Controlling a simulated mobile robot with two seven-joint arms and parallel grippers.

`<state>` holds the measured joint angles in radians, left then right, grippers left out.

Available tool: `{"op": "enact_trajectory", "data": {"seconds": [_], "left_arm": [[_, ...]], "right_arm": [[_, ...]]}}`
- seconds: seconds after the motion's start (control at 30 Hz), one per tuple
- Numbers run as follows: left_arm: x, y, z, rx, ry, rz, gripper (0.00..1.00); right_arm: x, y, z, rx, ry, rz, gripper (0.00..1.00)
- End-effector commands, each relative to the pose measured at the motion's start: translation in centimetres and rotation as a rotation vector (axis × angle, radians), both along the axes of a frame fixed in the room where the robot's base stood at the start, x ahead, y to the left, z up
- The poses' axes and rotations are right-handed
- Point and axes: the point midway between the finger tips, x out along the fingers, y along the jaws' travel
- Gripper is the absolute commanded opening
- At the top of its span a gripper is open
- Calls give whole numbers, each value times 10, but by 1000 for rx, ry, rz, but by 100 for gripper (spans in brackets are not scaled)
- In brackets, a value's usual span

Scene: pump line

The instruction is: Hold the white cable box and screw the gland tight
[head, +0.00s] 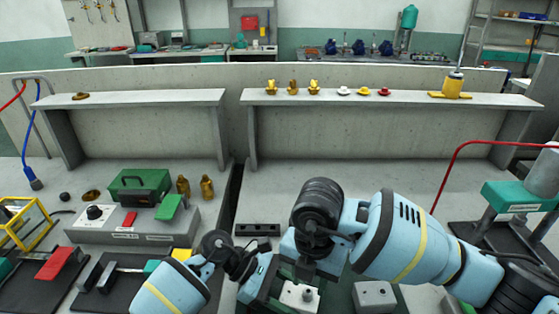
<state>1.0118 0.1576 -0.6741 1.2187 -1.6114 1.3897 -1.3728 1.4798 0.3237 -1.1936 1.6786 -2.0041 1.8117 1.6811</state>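A white cable box (290,294) sits at the bottom middle of the head view, with a small grey gland (308,296) on its top. My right gripper (305,275) points down just above and behind the box; its fingertips are largely hidden by its own hand, so I cannot tell whether they touch the gland. My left gripper (262,290) comes in from the left beside the box's left side. Its dark fingers are partly cut off and overlap the box's edge, so its grip is unclear.
A grey control box (130,225) with a green case (140,186) stands left, near brass fittings (207,187). A raised shelf (390,98) behind carries several small yellow and white parts and a yellow pump-like item (452,87). A teal-topped fixture (520,196) stands right.

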Motion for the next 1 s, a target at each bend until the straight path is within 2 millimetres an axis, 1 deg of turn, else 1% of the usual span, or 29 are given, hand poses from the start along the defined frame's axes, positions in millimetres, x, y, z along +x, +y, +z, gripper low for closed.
{"op": "enact_trajectory", "data": {"seconds": [0.3, 0.43, 0.6, 1.0], "left_arm": [[0, 0, -1, 1, 1, 0, 39], [0, 0, -1, 1, 1, 0, 39], [0, 0, -1, 1, 1, 0, 39], [0, 0, -1, 1, 1, 0, 39]], "right_arm": [[0, 0, 0, -2, -1, 377, 37], [0, 0, 0, -1, 0, 500, 37], [0, 0, 0, 0, 0, 555, 37], [0, 0, -1, 0, 1, 552, 37]]}}
